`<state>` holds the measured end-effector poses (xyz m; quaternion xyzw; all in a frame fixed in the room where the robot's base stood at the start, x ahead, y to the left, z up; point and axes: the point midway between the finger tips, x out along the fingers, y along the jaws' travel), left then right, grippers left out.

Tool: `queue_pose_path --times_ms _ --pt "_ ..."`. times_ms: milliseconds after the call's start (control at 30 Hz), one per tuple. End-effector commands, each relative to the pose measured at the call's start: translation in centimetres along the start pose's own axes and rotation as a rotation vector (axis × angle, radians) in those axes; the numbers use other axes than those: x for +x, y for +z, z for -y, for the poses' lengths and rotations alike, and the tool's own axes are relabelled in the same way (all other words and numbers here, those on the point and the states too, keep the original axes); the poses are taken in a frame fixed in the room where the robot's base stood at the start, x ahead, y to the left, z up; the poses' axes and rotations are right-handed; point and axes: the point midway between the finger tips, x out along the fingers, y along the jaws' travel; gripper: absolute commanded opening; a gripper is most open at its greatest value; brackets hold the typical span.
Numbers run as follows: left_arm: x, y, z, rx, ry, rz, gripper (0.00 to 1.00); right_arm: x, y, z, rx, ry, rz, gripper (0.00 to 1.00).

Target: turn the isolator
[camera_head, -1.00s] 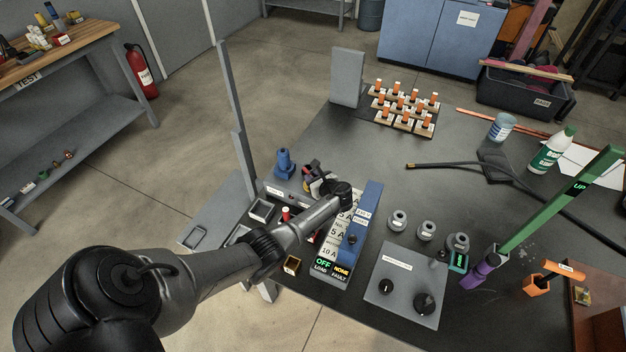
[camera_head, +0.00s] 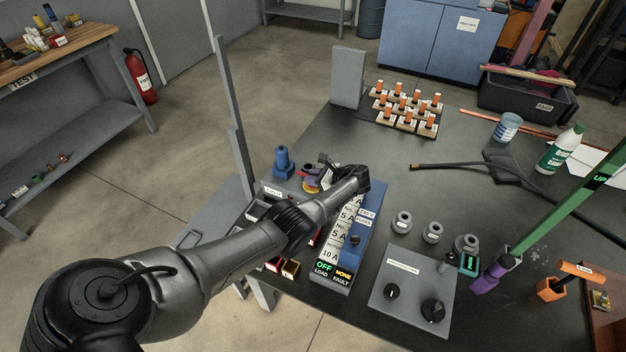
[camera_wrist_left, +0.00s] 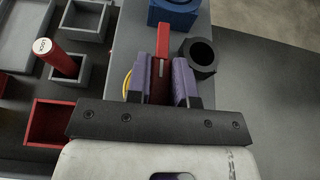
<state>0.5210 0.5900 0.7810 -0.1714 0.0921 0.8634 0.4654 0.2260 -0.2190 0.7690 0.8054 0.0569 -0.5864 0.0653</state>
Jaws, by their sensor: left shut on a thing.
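In the left wrist view, my left gripper (camera_wrist_left: 168,82) is shut on a narrow red lever (camera_wrist_left: 163,40), which stands between its two purple finger pads. The lever looks like the isolator's handle. A blue part (camera_wrist_left: 174,12) lies just beyond its tip, and a dark round ring (camera_wrist_left: 202,56) is beside the right finger. In the head view my left gripper (camera_head: 326,172) is at the far end of the grey panel, and the lever is hidden there.
A blue upright box (camera_head: 368,225) stands along the panel's right side. A blue fitting (camera_head: 283,162) is to the left of the gripper. Grey trays and a red bin (camera_wrist_left: 50,122) lie left of it. A grey control box (camera_head: 412,277) stands nearer the front right.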

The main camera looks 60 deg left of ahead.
Motion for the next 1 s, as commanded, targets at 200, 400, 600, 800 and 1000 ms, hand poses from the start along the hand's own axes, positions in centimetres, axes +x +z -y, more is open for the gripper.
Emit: queue_pose_path --times_ms 200,400,600,800,1000 --pt "0.1 -0.17 -0.06 0.0 0.004 -0.003 0.0 0.08 0.03 -0.03 -0.001 0.001 0.0 0.0" --pt "0.12 -0.2 -0.06 0.0 0.003 -0.004 0.22 0.08 0.01 0.02 0.001 -0.001 0.0 0.0" --pt "0.08 -0.14 -0.04 0.0 0.003 -0.002 0.41 0.07 -0.02 0.16 0.005 -0.004 -0.001 0.0" --pt "0.06 -0.11 0.0 0.0 0.002 -0.002 0.47 0.06 -0.05 0.26 0.008 -0.007 -0.002 0.0" --pt "0.04 -0.09 0.03 -0.001 0.001 -0.002 0.47 0.06 -0.05 0.25 0.008 -0.007 -0.002 0.0"
